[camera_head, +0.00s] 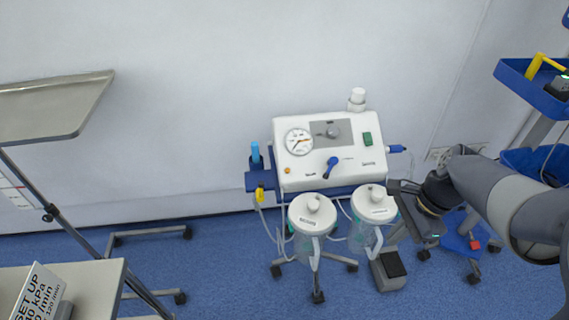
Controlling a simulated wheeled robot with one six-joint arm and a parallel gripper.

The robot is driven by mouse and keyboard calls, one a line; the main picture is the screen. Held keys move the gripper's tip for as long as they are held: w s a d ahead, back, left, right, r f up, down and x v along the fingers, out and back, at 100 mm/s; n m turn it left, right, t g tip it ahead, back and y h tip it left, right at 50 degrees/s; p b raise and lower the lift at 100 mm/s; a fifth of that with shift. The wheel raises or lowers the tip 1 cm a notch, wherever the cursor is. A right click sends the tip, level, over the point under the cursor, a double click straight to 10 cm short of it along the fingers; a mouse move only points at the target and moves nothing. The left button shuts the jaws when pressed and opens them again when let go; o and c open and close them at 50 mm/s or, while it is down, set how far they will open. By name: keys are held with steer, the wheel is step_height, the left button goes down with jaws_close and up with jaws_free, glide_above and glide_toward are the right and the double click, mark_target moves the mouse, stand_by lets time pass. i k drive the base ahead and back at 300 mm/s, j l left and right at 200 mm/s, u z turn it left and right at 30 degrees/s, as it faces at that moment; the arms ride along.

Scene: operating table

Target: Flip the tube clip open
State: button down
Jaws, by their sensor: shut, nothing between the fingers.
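A small yellow piece (260,193), which looks like the tube clip, sits on the thin clear tubing at the left side of the white suction unit (335,130). It is too small to tell whether it is open or shut. My gripper (398,188) is at the right of the unit, beside the right-hand jar (374,204). It is shut and empty, well apart from the yellow piece. Whether it touches the jar cannot be told.
A second jar (312,214) hangs at the unit's front. A foot pedal (388,269) lies on the blue floor (230,265). A metal tray stand (50,108) is at left, a sign (40,295) at lower left, and a blue bin (535,165) at right. The wall is close behind.

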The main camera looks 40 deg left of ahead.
mark_target(261, 198)
steer(key=i+j+u, duration=0.15)
steer(key=j, duration=0.25)
steer(key=i+j+u, duration=0.15)
steer(key=j, duration=0.25)
steer(key=i+j+u, duration=0.1)
steer(key=j, duration=0.25)
steer(key=i, duration=0.05)
